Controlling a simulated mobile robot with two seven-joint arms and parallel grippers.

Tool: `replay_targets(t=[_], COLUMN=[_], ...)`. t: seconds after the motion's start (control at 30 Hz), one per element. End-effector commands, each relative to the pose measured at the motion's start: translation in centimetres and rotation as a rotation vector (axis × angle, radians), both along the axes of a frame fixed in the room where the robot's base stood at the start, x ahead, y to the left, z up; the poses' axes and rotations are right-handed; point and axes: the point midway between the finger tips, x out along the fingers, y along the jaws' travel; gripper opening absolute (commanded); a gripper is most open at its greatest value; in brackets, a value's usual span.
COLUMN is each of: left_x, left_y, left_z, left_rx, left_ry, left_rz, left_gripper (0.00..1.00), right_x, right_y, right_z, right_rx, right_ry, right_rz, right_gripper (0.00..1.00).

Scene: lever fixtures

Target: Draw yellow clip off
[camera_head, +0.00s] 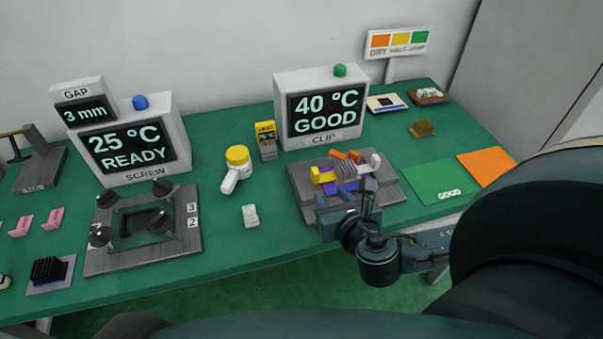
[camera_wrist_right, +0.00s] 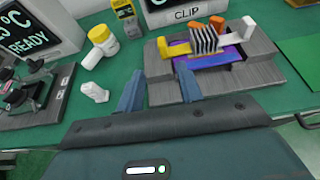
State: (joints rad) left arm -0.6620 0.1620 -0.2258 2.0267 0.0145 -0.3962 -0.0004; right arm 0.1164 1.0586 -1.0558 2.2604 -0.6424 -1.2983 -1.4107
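The yellow clip (camera_head: 322,176) sits on the left side of the grey clip fixture (camera_head: 305,203), beside a finned heat sink (camera_head: 343,171) on a purple board. It also shows in the right wrist view (camera_wrist_right: 175,48), its raised part pointing left. My right gripper (camera_head: 347,198) is at the front of the fixture. In the wrist view its two fingers (camera_wrist_right: 161,90) stand apart with nothing between them, nearer the camera than the yellow clip and not touching it. My left gripper is not in view.
Orange clips (camera_wrist_right: 198,28) and a white clip (camera_wrist_right: 246,28) surround the heat sink. A display box (camera_head: 320,110) reading 40 °C GOOD stands behind. A yellow-capped white bottle (camera_head: 238,160) and a small white block (camera_head: 250,216) are left. Green table between them is bare.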

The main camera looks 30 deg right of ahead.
Motion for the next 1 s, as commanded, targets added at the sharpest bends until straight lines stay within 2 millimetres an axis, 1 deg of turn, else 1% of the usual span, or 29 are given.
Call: replay_targets(t=[0.07,0.17,0.27,0.5,0.6,0.7,0.83,1.0], left_x=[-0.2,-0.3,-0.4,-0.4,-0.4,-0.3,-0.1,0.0], left_y=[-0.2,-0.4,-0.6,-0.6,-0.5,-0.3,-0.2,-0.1], left_z=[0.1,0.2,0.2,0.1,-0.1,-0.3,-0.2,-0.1], left_rx=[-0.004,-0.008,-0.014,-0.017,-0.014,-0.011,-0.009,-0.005], left_ry=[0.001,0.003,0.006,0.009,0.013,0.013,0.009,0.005], left_rz=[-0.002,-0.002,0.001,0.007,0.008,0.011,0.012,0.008], left_gripper=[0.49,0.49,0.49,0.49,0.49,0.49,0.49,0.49], right_x=[0.4,1.4,3.1,7.7,9.3,10.5,11.4,11.7], right_y=[-0.4,-0.6,-1.0,-2.1,-2.4,-2.7,-3.0,-3.1], right_z=[0.1,-0.3,-1.0,-3.0,-3.7,-4.3,-4.8,-4.9], right_rx=[-0.029,-0.029,-0.027,-0.023,-0.022,-0.021,-0.021,-0.020], right_ry=[-0.004,-0.004,-0.005,-0.004,-0.003,-0.003,-0.001,0.000], right_rz=[0.003,0.003,0.002,0.001,0.001,0.002,0.003,0.003], right_gripper=[0.36,0.36,0.36,0.36,0.36,0.36,0.36,0.36])
